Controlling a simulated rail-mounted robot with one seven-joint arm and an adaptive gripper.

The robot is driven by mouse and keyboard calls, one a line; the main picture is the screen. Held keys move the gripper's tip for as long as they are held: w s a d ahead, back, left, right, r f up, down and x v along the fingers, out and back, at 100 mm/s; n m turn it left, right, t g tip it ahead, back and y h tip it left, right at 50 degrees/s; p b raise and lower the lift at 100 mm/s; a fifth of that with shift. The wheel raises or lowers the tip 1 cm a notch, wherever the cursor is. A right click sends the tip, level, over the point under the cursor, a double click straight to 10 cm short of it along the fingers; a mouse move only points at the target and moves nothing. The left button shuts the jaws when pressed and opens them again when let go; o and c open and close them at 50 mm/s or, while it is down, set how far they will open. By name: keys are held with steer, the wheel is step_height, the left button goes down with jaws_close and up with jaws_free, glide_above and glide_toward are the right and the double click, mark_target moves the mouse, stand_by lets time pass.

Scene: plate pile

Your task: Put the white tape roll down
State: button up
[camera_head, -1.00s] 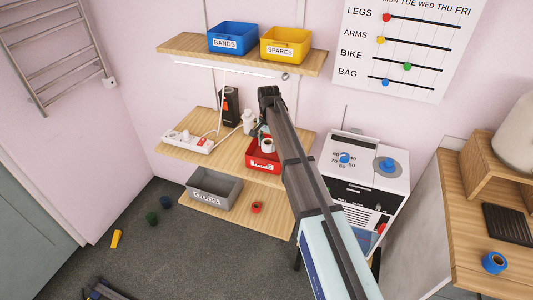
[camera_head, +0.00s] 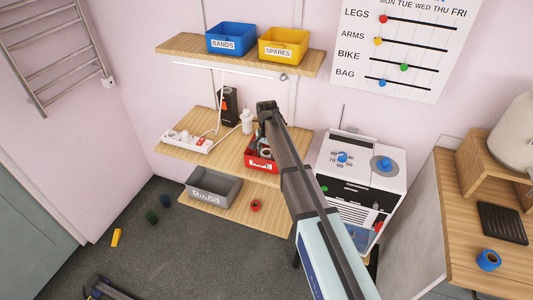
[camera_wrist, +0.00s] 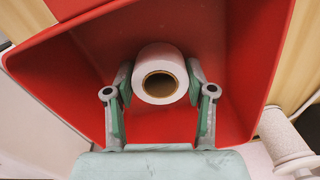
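The white tape roll (camera_wrist: 160,60) sits between the two fingers of my gripper (camera_wrist: 160,88) in the wrist view, its brown core facing the camera. The fingertips appear to press on both sides of it. The roll is inside the red bin (camera_wrist: 238,85), surrounded by its walls. Whether it touches the bin floor I cannot tell. In the head view, my gripper (camera_head: 263,140) reaches down into the red bin (camera_head: 262,167) on the middle shelf, and the roll (camera_head: 266,153) is partly hidden by my arm.
A grey bin (camera_head: 213,187) and a red roll (camera_head: 256,205) are on the shelf below. A white cabinet (camera_head: 370,160) stands close on the right.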

mark_target(267, 152)
steer(key=shift+o, duration=1.4)
steer(key=shift+r, duration=0.1)
step_height(267, 152, up, 12)
steer(key=b, duration=0.3)
steer(key=shift+b, duration=0.4)
